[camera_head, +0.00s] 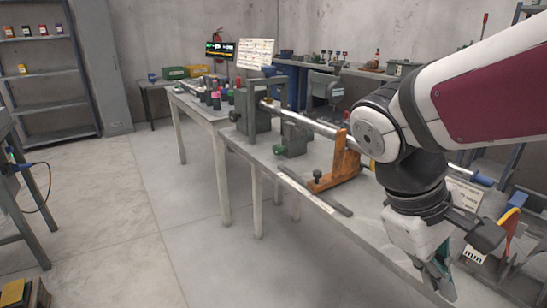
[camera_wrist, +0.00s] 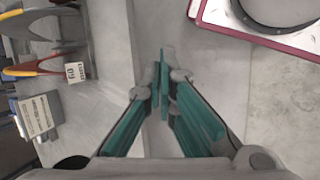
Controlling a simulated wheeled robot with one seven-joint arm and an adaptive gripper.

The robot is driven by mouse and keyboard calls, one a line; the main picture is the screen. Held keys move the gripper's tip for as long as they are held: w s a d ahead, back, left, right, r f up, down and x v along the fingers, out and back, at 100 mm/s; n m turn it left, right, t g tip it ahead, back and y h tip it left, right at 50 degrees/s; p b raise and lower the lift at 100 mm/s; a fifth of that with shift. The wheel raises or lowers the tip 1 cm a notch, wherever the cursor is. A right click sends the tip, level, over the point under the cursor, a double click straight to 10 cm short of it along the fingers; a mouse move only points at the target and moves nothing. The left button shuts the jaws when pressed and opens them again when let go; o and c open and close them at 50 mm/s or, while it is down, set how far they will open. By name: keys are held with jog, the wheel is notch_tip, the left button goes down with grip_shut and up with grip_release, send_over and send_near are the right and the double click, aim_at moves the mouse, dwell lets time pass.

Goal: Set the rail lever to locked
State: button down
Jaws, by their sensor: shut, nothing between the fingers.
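A long metal rail (camera_head: 318,128) runs along the workbench (camera_head: 233,141) in the head view. An orange bracket (camera_head: 345,160) stands at the rail, with a small black knob (camera_head: 317,174) on its foot. Grey-green housings (camera_head: 293,139) stand at the rail's far end. I cannot tell which part is the rail lever or how it is set. My gripper (camera_head: 440,282) hangs low at the bench's near edge, apart from the bracket. In the wrist view its green fingers (camera_wrist: 162,75) are together and empty. My arm hides part of the rail.
A dark bar (camera_head: 330,205) lies along the bench edge. Tools with red and yellow handles (camera_head: 508,225) are at the right; a small labelled block (camera_wrist: 75,72) and a printed card (camera_wrist: 38,115) show in the wrist view. The floor (camera_head: 100,215) left of the bench is clear.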

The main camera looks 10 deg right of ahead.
jog(key=w+d+n+h+p, duration=0.1)
jog(key=w+d+n+h, duration=0.2)
jog(key=w, duration=0.4)
jog(key=w+d+n+t+h+p, duration=0.1)
jog(key=w+d+n+h, duration=0.25)
jog(key=w, duration=0.35)
jog(key=w+d+n+h+p, duration=0.1)
jog(key=w+d+n+h, duration=0.1)
jog(key=w+d+h, duration=0.3)
jog(key=w+a+f+n+t+p, duration=0.1)
jog(key=w+a+f+n+t, duration=0.1)
jog(key=w+f+n+t, duration=0.1)
jog(key=w+a+f+n+t, duration=0.2)
jog(key=w+f+n+t, duration=0.1)
jog(key=w, duration=0.5)
jog(key=w+a+f+n+t+p, duration=0.1)
jog(key=w+a+f+n+t, duration=0.1)
jog(key=w+n, duration=0.4)
jog(key=shift+w+f+n+t+p, duration=0.15)
jog(key=shift+f+n+t+p, duration=0.3)
jog(key=shift+t, duration=0.85)
jog(key=b+x, duration=0.2)
jog(key=x, duration=1.2)
jog(key=shift+a+f, duration=0.1)
jog(key=shift+f, duration=0.05)
